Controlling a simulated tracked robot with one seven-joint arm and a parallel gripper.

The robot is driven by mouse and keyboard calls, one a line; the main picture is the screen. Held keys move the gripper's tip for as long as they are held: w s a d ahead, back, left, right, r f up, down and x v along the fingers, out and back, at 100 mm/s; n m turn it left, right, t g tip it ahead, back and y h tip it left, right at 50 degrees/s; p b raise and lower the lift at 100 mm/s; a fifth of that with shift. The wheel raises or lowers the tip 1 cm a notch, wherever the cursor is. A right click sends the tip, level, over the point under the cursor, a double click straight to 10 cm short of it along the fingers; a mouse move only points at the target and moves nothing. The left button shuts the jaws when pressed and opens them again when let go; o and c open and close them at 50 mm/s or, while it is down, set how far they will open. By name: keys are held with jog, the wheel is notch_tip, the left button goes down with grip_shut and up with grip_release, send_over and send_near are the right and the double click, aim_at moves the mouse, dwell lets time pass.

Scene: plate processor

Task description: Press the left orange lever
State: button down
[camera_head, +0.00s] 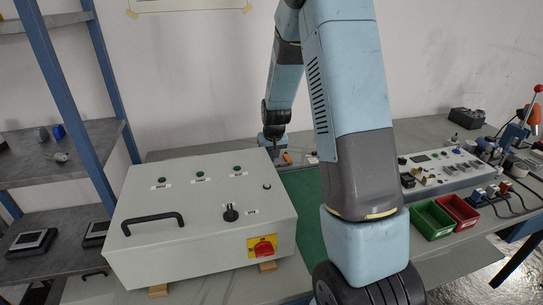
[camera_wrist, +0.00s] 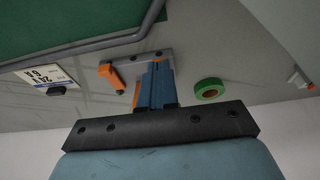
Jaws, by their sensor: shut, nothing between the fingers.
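An orange lever (camera_wrist: 109,75) sits on a grey metal bracket (camera_wrist: 148,59) in the wrist view. A second orange strip (camera_wrist: 136,94) shows just left of my fingers. My gripper (camera_wrist: 157,72) is shut and empty, its blue fingers over the bracket and right of the orange lever; whether they touch it I cannot tell. In the head view my gripper (camera_head: 276,150) is down at the back of the bench, close to a small orange part (camera_head: 287,158). My arm hides much of the bench there. Another small orange piece (camera_wrist: 311,87) shows at the wrist view's right edge.
A green tape roll (camera_wrist: 209,89) lies right of my fingers. A label card (camera_wrist: 47,78) and green mat (camera_wrist: 60,20) with a grey rod are left. A large grey control box (camera_head: 200,215) stands front left; green (camera_head: 432,222) and red bins (camera_head: 459,211) stand right.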

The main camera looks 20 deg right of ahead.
jog(key=shift+w, duration=0.2)
jog(key=shift+w, duration=0.6)
jog(key=shift+r, duration=0.1)
jog(key=shift+r, duration=0.25)
jog(key=r, duration=0.3)
jog(key=shift+w+d+r, duration=0.1)
jog(key=shift+w+r, duration=0.15)
jog(key=shift+r, duration=0.15)
jog(key=s+r, duration=0.6)
jog(key=r, duration=0.1)
jog(key=shift+s+a+r, duration=0.15)
jog(key=shift+a, duration=0.1)
